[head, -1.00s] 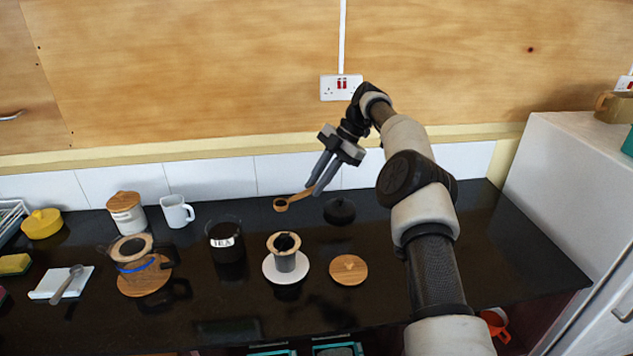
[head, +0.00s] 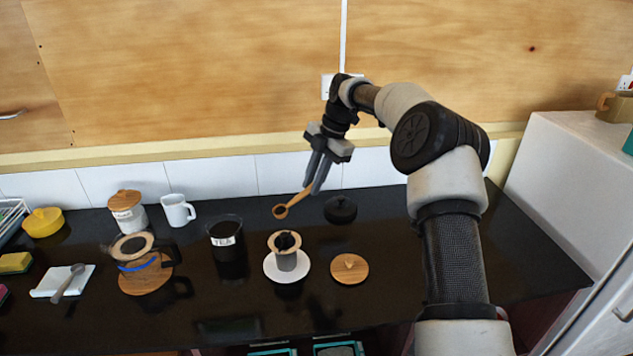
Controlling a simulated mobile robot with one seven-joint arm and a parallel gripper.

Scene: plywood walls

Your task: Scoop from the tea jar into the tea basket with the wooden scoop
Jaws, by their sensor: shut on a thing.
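My gripper (head: 311,188) is shut on the handle of the wooden scoop (head: 297,200), with the fingers pointing down. The scoop's bowl hangs low on the left, above and behind the tea basket. What the bowl holds is too small to tell. The tea basket (head: 287,261) is a grey cup with a wooden rim and dark contents, upright on a white saucer. The tea jar (head: 227,255) is dark glass with a white label, standing open to the left of the basket.
A black lid (head: 341,209) lies right of the scoop and a round wooden lid (head: 349,270) right of the basket. A carafe on a wooden board (head: 139,282), a white mug (head: 177,211) and a wooden-lidded canister (head: 127,213) stand left. The counter's right side is clear.

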